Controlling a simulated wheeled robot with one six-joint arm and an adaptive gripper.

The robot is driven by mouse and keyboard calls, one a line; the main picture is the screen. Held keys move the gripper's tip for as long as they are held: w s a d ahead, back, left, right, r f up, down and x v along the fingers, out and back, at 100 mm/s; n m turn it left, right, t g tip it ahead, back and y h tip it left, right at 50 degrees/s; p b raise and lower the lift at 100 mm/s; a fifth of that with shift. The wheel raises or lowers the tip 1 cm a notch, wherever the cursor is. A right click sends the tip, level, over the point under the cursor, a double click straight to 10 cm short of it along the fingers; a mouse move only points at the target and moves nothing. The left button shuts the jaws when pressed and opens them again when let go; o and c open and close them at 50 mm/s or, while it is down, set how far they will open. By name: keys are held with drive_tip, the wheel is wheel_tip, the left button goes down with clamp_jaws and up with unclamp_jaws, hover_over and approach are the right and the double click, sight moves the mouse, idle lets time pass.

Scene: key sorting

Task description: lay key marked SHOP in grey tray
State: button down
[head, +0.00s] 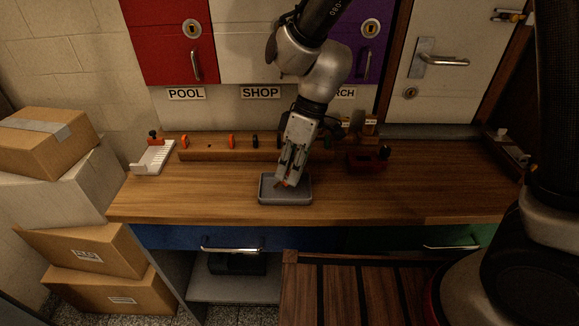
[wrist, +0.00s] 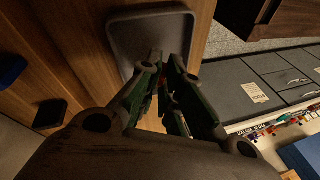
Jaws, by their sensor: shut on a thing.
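The grey tray (head: 301,198) lies on the wooden bench, near its front edge. My gripper (head: 284,183) points down over the tray, with its fingertips at or just above the tray floor. It is shut on a small key with an orange-red part (head: 281,185), mostly hidden by the fingers. No marking on it can be read. In the wrist view the tray (wrist: 121,42) lies beyond my gripper (wrist: 168,75), and a bit of red shows between the fingers. I cannot tell whether the key touches the tray.
A wooden rack (head: 205,155) with several coloured keys runs along the back of the bench. A white holder (head: 153,157) stands at the left and a dark red object (head: 366,162) at the right. Signs read POOL and SHOP (head: 260,92). The bench right of the tray is clear.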

drive_tip(key=c, duration=1.5)
unclamp_jaws()
drive_tip(key=v, duration=1.2)
